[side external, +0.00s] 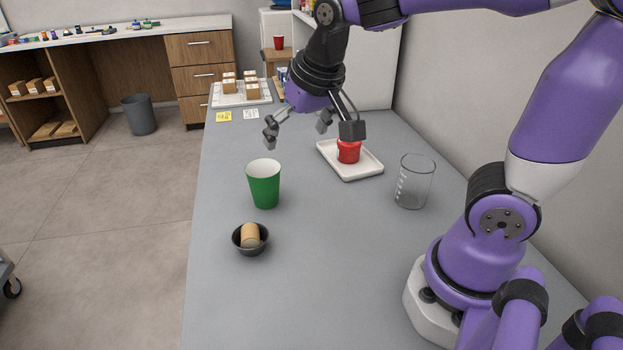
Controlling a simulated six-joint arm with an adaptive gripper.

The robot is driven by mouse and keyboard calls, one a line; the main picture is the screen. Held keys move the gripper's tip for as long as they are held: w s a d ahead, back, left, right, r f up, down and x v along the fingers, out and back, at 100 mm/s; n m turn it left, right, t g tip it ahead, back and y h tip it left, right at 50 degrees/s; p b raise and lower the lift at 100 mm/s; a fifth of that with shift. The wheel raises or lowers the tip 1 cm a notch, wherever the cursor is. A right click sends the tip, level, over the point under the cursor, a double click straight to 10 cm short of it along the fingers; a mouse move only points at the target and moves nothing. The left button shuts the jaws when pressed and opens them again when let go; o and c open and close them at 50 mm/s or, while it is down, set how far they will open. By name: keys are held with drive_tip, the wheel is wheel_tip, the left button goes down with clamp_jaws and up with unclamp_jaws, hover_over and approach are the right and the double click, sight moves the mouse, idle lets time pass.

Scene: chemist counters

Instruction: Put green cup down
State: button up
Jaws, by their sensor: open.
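The green cup (264,188) stands upright on the grey counter, left of the middle of the side external view. Its white inside shows at the top. My gripper (296,132) is above the counter behind the cup and a little to its right in the picture. Its fingers are spread wide and nothing is between them. The gripper looks apart from the cup. A dark block-shaped part of my gripper overlaps the top of a red cup (348,153) in the picture; I cannot tell whether they touch.
The red cup stands on a white tray (366,170). A clear beaker (413,184) stands to the right, near my base. A black bowl (250,247) holding a tan cylinder (250,235) is in front of the green cup. A white rack with boxes (262,99) is at the far end.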

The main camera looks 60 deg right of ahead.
drive_tip(key=s+a+n+t+y, duration=0.1)
drive_tip(key=s+n, duration=0.3)
drive_tip(key=s, duration=0.4)
drive_tip(key=shift+s+a+f+n, duration=0.25)
drive_tip(key=shift+a+f+n, duration=0.05)
drive_tip(key=shift+a, duration=0.05)
